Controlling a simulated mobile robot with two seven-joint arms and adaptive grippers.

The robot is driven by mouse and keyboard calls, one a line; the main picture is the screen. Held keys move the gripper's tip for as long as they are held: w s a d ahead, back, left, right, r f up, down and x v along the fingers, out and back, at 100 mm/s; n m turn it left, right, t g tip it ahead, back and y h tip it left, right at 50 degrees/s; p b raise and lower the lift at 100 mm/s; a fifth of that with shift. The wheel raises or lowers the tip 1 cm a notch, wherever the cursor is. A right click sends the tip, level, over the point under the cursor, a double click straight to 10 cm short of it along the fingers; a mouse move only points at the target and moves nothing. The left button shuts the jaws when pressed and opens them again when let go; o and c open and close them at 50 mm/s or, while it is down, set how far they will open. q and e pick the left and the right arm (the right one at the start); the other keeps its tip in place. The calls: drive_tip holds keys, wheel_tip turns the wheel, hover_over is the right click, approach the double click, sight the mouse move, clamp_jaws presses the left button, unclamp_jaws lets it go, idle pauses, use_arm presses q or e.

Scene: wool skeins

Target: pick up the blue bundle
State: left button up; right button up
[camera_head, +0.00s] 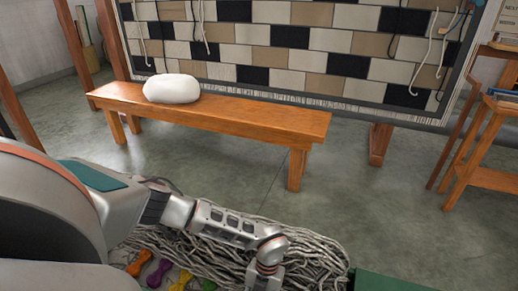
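No blue bundle shows in the head view. Several small coloured bundles lie at the bottom left, within a grey woven basket: an orange bundle (139,263), a purple bundle (158,273), a yellow bundle (181,281) and a green bundle (208,285), the last two cut by the frame's lower edge. My arm comes in from the left, crosses over the basket and bends down out of the bottom of the picture. Neither of my grippers shows. The arm hides part of the basket.
The grey basket (318,250) has a thick woven rim. A green surface (385,281) is at its right. Beyond stands a wooden bench (240,115) with a white bundle (172,88). A checkered weaving is behind, and a wooden stand (480,175) at right. The floor between is clear.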

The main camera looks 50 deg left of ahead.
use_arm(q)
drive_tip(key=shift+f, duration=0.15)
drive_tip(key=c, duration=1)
